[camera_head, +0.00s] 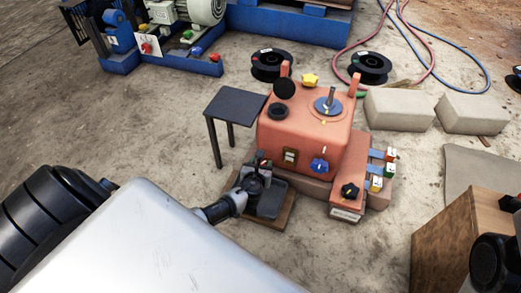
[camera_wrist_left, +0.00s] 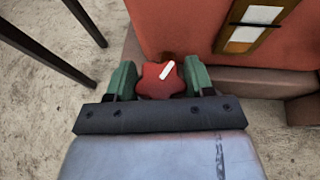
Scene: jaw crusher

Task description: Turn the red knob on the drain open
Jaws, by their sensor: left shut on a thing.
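The red knob (camera_wrist_left: 160,80) shows in the left wrist view, with a white mark on its face pointing up and to the right. The green fingers of my left gripper (camera_wrist_left: 160,79) are shut on its two sides. The knob sits low in front of the orange machine (camera_wrist_left: 190,30), which also shows in the head view (camera_head: 305,128). In the head view my left gripper (camera_head: 262,170) reaches to the machine's lower left corner and mostly hides the knob. The drain's pipe is hidden. My right gripper is not seen.
A grey tray (camera_head: 271,199) on a wooden board lies below my left gripper. A small dark table (camera_head: 235,104) stands left of the machine. A blue knob (camera_head: 319,166) and a black knob (camera_head: 350,191) are to the right. Concrete blocks (camera_head: 399,110) lie behind right.

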